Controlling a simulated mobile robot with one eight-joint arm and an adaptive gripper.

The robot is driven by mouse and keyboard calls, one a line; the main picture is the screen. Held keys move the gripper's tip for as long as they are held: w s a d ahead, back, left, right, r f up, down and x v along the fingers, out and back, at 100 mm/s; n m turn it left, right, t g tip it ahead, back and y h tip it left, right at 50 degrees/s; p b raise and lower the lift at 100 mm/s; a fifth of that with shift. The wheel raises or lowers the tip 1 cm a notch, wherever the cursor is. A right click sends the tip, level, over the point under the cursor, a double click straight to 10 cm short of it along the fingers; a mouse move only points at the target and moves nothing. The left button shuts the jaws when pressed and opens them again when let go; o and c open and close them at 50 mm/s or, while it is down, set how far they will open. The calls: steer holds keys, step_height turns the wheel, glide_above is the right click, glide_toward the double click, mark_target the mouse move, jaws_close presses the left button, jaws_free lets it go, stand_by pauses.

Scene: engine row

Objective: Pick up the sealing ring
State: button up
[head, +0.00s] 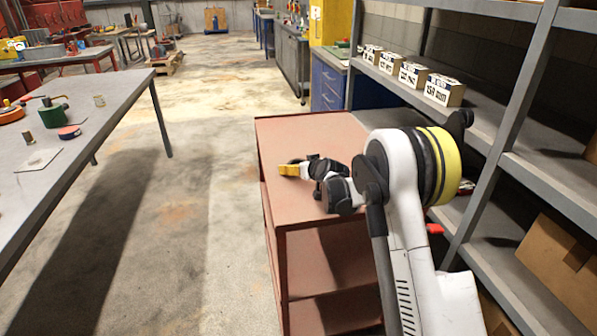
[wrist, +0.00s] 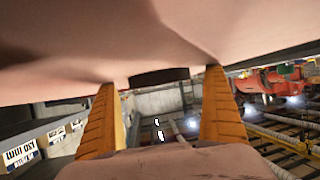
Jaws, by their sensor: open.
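A thin, dark flat piece (wrist: 160,76), which looks like the sealing ring seen edge-on, lies against a pinkish surface in the wrist view. It sits between the tips of my two orange fingers, with a gap on each side. In the head view my gripper (head: 289,170) is low over the red cart's top (head: 300,130), near its middle. My gripper is open and holds nothing. I cannot make out the ring clearly in the head view, where the gripper and arm cover part of the cart top.
A grey shelf rack (head: 520,175) with several labelled boxes (head: 443,90) stands close on the right. A grey workbench (head: 95,100) with a green container (head: 53,113) and small items is on the left. The floor (head: 190,200) between bench and cart is clear.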

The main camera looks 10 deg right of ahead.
steer(key=c, duration=1.2)
steer(key=shift+r, duration=0.1)
step_height(320, 180, up, 4)
steer(key=p, duration=0.2)
steer(key=shift+r+p, duration=0.15)
steer(key=shift+p, duration=0.25)
steer(key=s+d+r+p, duration=0.1)
steer(key=d+r, duration=0.1)
steer(key=d, duration=0.1)
steer(key=s+d+r+p, duration=0.2)
steer(key=d, duration=0.2)
steer(key=s+d+r+p, duration=0.1)
steer(key=s+d+r, duration=0.1)
steer(key=d, duration=0.1)
steer(key=shift+s+d+r, duration=0.2)
steer(key=shift+d+r, duration=0.05)
steer(key=shift+r, duration=0.05)
